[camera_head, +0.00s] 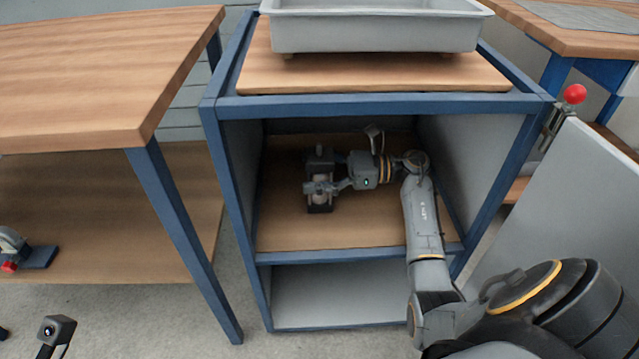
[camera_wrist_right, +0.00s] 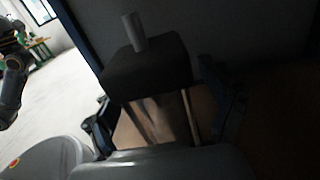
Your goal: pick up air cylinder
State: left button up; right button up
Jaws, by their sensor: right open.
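The air cylinder (camera_head: 319,207) lies on the wooden shelf inside the blue-framed cabinet, with dark end blocks and a lighter middle. My right gripper (camera_head: 322,187) reaches in from the right, its open fingers at the cylinder's middle. In the right wrist view, the cylinder's dark end block (camera_wrist_right: 148,75) with a short grey rod shows close up. The fingers of the right gripper (camera_wrist_right: 163,118) stand on either side of the cylinder, apart from each other. Whether either finger touches it cannot be told in the dim light. My left gripper's fingers are not in view.
The cabinet's blue frame (camera_head: 235,190) and side walls enclose the shelf (camera_head: 350,232) around my right arm. A grey tray (camera_head: 375,32) stands on the cabinet top. A wooden table (camera_head: 90,70) stands left, and a grey panel (camera_head: 570,200) stands right.

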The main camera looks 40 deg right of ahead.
jog(key=shift+x, duration=1.1)
grip_shut()
jog(key=shift+r, duration=0.1)
